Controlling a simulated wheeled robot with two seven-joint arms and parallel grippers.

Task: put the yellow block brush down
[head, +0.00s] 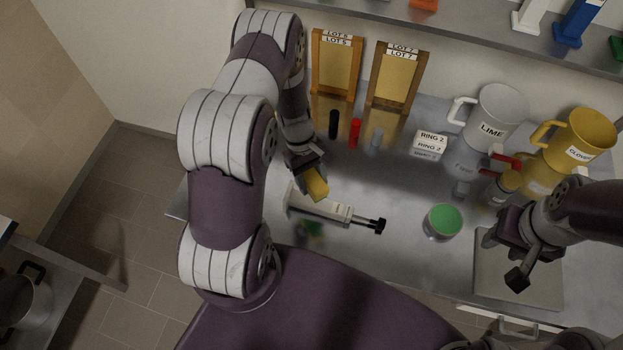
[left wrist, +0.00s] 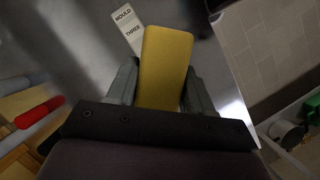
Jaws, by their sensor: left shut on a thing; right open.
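The yellow block brush (head: 316,186) is in my left gripper (head: 308,174), just above or at the metal counter left of centre in the head view; I cannot tell whether it touches the surface. In the left wrist view the yellow block brush (left wrist: 166,58) stands out between the two grey fingers of my left gripper (left wrist: 160,88), which are shut on it. Any bristles are hidden. My right gripper (head: 514,254) is open and empty at the right, above a grey board (head: 545,285).
A white tool labelled as a mould (head: 318,207) lies beside the brush; its label (left wrist: 127,25) shows in the wrist view. A green-topped jar (head: 443,221), black, red and grey cylinders, wooden frames and the LIME jug (head: 496,115) stand around. Clear counter lies between the mould and cylinders.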

